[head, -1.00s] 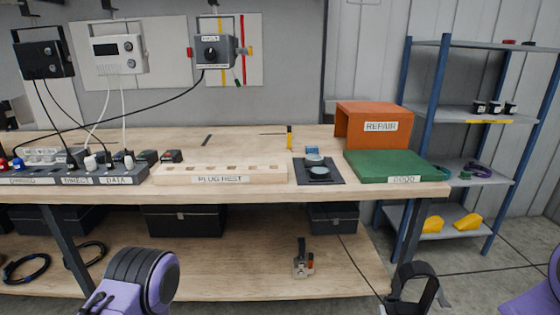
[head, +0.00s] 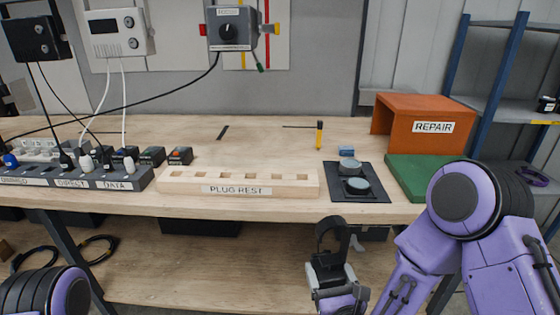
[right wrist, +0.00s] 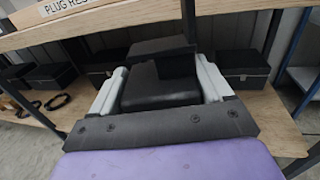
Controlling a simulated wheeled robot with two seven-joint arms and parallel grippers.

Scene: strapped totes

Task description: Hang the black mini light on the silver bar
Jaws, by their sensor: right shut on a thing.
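My right gripper (head: 335,278) is in the lower middle of the head view, in front of the workbench's front edge. It is shut on a black object, which I take to be the black mini light (head: 328,236); its curved, loop-like upper part stands above the fingers. In the right wrist view the black mini light (right wrist: 160,85) fills the space between the two pale fingers of the right gripper (right wrist: 165,88). I cannot make out a silver bar in either view. My left gripper is out of view; only part of my left arm shows at bottom left.
The workbench holds a plug rest (head: 238,182), an orange repair box (head: 400,105), a green pad (head: 400,172) and a black mat (head: 375,192) with round pieces. Power strips (head: 75,180) stand at left. A blue-framed shelf rack (head: 500,85) stands at right. Dark boxes (right wrist: 240,68) sit below the bench.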

